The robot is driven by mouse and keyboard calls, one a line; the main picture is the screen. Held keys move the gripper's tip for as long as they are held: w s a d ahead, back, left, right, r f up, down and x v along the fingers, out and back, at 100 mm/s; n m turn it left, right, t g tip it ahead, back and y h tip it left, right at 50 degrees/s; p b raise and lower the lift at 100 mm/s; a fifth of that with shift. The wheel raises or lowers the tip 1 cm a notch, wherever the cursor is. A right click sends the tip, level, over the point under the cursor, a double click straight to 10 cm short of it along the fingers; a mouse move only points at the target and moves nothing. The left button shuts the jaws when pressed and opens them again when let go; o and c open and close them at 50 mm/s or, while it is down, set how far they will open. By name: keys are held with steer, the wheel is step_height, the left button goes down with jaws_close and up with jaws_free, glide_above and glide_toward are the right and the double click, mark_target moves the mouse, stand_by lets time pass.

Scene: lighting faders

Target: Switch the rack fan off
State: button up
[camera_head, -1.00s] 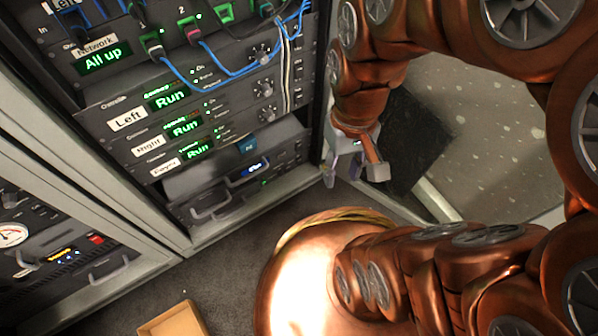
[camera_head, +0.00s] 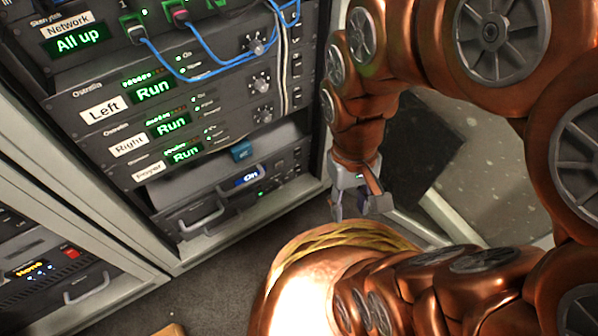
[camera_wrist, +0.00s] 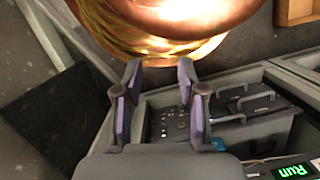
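The equipment rack (camera_head: 316,150) stands at the upper left. Its lowest unit (camera_head: 190,225) has a handle and a small blue display (camera_head: 247,177) reading "On". No label naming the fan is legible, so I cannot tell for sure which control is the fan's. My gripper (camera_head: 362,212) hangs in front of the rack's lower right corner, apart from it, pointing down. In the wrist view my gripper (camera_wrist: 158,72) is open with nothing between its fingers, and the rack front shows behind and to the right of the fingers.
Above are units labelled Left (camera_head: 103,109), Right (camera_head: 128,146) and Player (camera_head: 150,171), each showing "Run". Blue cables (camera_head: 190,70) hang across the upper units. A second cabinet with a red switch (camera_head: 72,254) is at left. A tan box (camera_wrist: 296,12) sits on the floor.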

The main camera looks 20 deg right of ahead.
steer(key=shift+r, duration=0.2)
steer(key=c, duration=0.3)
steer(key=shift+g, duration=0.4)
steer(key=s+r+p, duration=0.1)
steer(key=r+p, duration=0.7)
steer(key=s+r+p, duration=0.1)
steer(key=r+p, duration=0.4)
steer(key=shift+s, duration=0.3)
jaws_close()
steer(key=shift+f, duration=0.15)
steer(key=shift+s, duration=0.1)
